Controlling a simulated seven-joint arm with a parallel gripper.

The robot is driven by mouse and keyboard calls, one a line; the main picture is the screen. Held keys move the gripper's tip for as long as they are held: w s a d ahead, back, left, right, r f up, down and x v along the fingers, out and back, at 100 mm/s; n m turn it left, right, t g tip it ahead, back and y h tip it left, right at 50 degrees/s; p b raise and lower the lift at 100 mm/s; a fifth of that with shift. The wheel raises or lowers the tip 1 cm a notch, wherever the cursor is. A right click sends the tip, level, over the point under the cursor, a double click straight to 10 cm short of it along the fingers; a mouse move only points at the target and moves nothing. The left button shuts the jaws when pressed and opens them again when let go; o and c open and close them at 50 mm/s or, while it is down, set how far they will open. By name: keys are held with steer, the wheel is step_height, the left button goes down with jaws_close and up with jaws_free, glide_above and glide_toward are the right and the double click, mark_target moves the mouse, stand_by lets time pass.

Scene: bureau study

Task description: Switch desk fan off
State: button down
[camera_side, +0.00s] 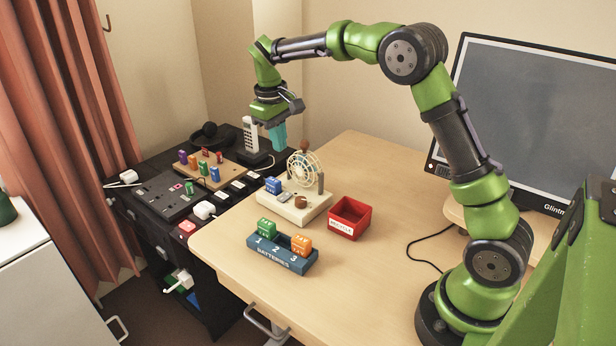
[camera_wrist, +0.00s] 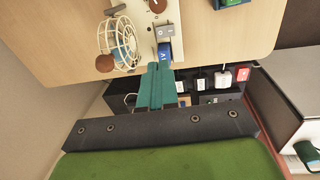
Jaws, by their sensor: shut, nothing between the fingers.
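The desk fan (camera_side: 303,168), with a round cream wire cage, stands on a cream base board (camera_side: 310,212) on the wooden desk. The board also bears a blue block (camera_side: 273,185), a grey switch piece (camera_side: 284,196) and a brown knob (camera_side: 300,202). In the wrist view the fan (camera_wrist: 118,42) is left of the grey switch piece (camera_wrist: 165,31) and the blue block (camera_wrist: 165,52). My gripper (camera_side: 279,146) hangs above and behind the board, its teal fingers together and empty. In the wrist view the fingertips (camera_wrist: 158,66) overlap the blue block's edge; contact cannot be told. Whether the fan spins cannot be told.
A red box (camera_side: 349,218) and a blue battery tray (camera_side: 283,259) with green and orange blocks stand near the board. A black side unit (camera_side: 165,205) at left holds a block board, plugs and a white phone (camera_side: 250,134). A monitor (camera_side: 540,120) stands at right. The desk's middle is clear.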

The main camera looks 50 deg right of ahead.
mark_target(287, 194)
steer(key=f, duration=0.4)
steer(key=d+f, duration=0.1)
steer(key=f, duration=0.9)
steer(key=shift+d, duration=0.35)
steer(key=shift+d+f, duration=0.15)
steer(key=shift+f, duration=0.25)
